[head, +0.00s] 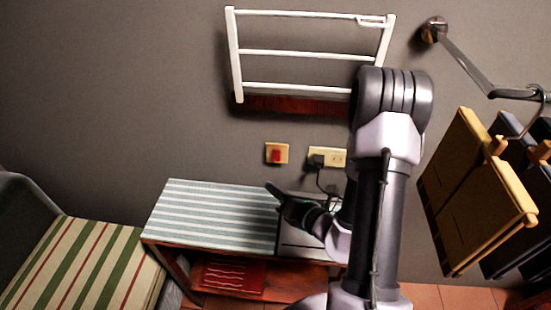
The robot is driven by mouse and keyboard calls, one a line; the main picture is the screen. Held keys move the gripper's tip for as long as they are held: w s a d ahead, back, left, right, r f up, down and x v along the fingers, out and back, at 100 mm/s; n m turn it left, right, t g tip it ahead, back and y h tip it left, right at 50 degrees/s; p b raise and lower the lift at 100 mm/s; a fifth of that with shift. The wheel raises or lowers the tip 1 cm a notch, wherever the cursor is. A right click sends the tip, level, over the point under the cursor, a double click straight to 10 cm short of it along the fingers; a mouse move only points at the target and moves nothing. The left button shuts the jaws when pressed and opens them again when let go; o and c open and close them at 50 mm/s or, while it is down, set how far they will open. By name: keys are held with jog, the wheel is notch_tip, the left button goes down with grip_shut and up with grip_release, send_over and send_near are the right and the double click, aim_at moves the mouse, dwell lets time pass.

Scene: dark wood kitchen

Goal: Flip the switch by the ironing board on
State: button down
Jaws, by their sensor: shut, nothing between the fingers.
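A red switch (276,155) on a small yellowish plate is mounted on the grey wall, in the middle of the head view. Its on or off position is too small to tell. The ironing board (208,212), with a pale blue and white striped top, lies below and left of it. My gripper (272,188) is dark and shut, with nothing in it. Its tip points left and shows below the switch in the picture, apart from it, over the right end of the striped top.
A wall socket (336,157) with a black plug and cord is right of the switch. A white rack (310,54) hangs above. Clothes (475,185) hang from a rail at right. A striped seat (85,265) stands at left. The wall left of the switch is bare.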

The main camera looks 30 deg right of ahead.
aim_at(276, 156)
jog(key=w+d+f, duration=0.1)
jog(key=w+d, duration=0.3)
jog(key=w, duration=0.3)
jog(key=shift+w+d+p, duration=0.15)
jog(key=shift+d+p, duration=0.15)
jog(key=shift+d, duration=0.1)
jog(key=shift+w+d, duration=0.1)
dwell(1.9)
jog(key=shift+w+d, duration=0.15)
jog(key=shift+w, duration=0.1)
jog(key=shift+w+d, duration=0.15)
jog(key=shift+w, duration=0.05)
dwell(0.6)
jog(key=shift+s+a, duration=0.4)
jog(key=shift+s, duration=0.2)
